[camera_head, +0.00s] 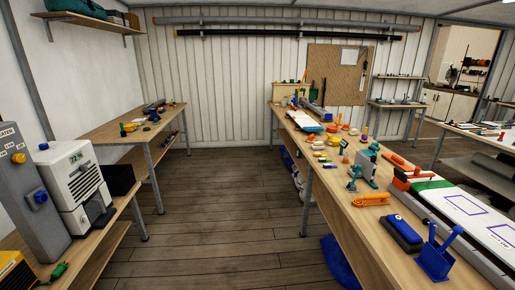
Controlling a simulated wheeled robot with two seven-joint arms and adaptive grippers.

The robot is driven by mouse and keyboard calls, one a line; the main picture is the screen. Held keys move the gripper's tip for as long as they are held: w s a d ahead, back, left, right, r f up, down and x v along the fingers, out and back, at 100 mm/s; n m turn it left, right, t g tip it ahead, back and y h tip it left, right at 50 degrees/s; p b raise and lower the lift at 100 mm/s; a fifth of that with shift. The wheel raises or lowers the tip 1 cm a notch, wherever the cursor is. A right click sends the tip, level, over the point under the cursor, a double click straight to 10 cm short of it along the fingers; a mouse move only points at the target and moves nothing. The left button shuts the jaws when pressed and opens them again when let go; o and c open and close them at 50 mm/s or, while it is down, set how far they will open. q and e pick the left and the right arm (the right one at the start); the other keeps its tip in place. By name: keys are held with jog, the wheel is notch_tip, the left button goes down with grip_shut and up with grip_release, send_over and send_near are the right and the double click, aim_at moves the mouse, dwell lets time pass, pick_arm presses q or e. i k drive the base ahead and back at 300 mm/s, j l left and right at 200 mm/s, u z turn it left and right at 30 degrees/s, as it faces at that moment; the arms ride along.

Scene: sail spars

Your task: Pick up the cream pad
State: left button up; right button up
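Small pale cream or yellowish items (334,141) lie among other small parts on the long right workbench. They are too small in the head view for me to tell which, if any, is the cream pad. Neither of my grippers is in view.
The long right workbench (395,268) carries a blue holder (437,258), a blue block (403,233), an orange tool (370,200) and a white marked panel (470,208). A grey-white machine (77,187) stands at left. The wooden floor (225,215) between the benches is clear.

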aim_at(317, 145)
jog(key=i, duration=0.8)
jog(key=i+j+z, duration=0.25)
jog(key=i, duration=0.55)
jog(key=i+z, duration=0.4)
jog(key=i+j+z, duration=0.15)
jog(key=z, duration=0.3)
jog(key=i+j+z, duration=0.65)
jog(key=z, duration=0.2)
jog(key=i+j+z, duration=0.3)
jog(key=j+z, duration=0.3)
jog(key=i+j+z, duration=0.15)
jog(key=j+z, duration=0.15)
jog(key=j, duration=0.25)
